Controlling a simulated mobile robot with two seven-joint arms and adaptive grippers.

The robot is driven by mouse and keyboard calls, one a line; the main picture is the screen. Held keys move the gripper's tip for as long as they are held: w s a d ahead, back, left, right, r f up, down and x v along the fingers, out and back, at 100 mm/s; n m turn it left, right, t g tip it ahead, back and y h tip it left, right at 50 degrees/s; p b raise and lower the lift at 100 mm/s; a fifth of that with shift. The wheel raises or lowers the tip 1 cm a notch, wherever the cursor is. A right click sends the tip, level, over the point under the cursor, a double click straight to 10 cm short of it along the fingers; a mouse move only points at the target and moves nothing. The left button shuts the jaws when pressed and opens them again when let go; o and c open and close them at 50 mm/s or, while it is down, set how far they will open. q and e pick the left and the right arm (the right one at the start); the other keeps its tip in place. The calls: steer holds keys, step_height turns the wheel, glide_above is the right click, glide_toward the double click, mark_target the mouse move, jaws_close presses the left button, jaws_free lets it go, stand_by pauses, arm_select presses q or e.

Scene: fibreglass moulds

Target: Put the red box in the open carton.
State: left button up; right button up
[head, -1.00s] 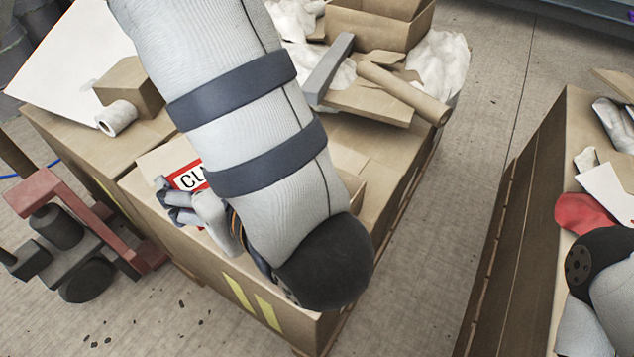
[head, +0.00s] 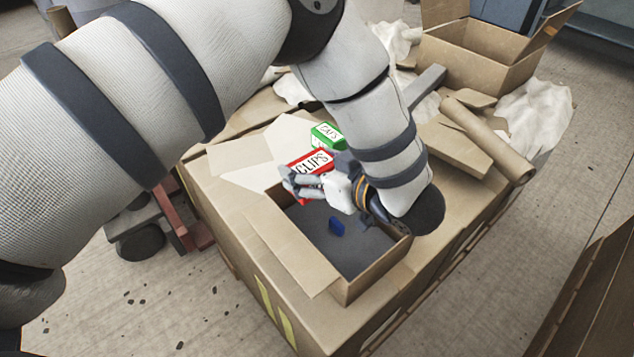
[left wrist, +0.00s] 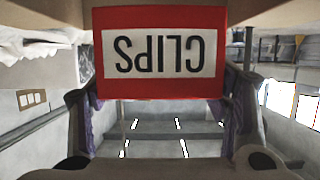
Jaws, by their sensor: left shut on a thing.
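The red box (head: 311,164), with a white label reading CLIPS, shows in the head view at the back rim of the open carton (head: 283,252). My left gripper (head: 308,186) is shut on it; its fingers partly cover the box. In the left wrist view the red box (left wrist: 160,88) sits between the two fingers, its label upside down. I cannot tell how high the box is above the carton. The carton's top is open, its inside dark grey, with a small blue thing (head: 336,226) in it. My right gripper is not in view.
A green box (head: 327,135) stands just behind the red box. A cardboard tube (head: 488,135), a grey bar (head: 424,87) and crumpled white sheets lie to the back right. Another open carton (head: 482,50) stands at the far back.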

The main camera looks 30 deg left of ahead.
arm_select(q)
steer(key=shift+w+d+f+b, duration=0.1)
steer(key=shift+w+f+b, duration=0.05)
steer(key=shift+f, duration=0.7)
steer(key=shift+w+f+b, duration=0.1)
steer(key=shift+f+b, duration=0.05)
steer(key=shift+f, duration=0.7)
steer(key=shift+f, duration=0.1)
steer(key=shift+f, duration=0.5)
steer(key=o, duration=1.3)
steer(key=shift+r, duration=0.4)
steer(key=v, duration=1.2)
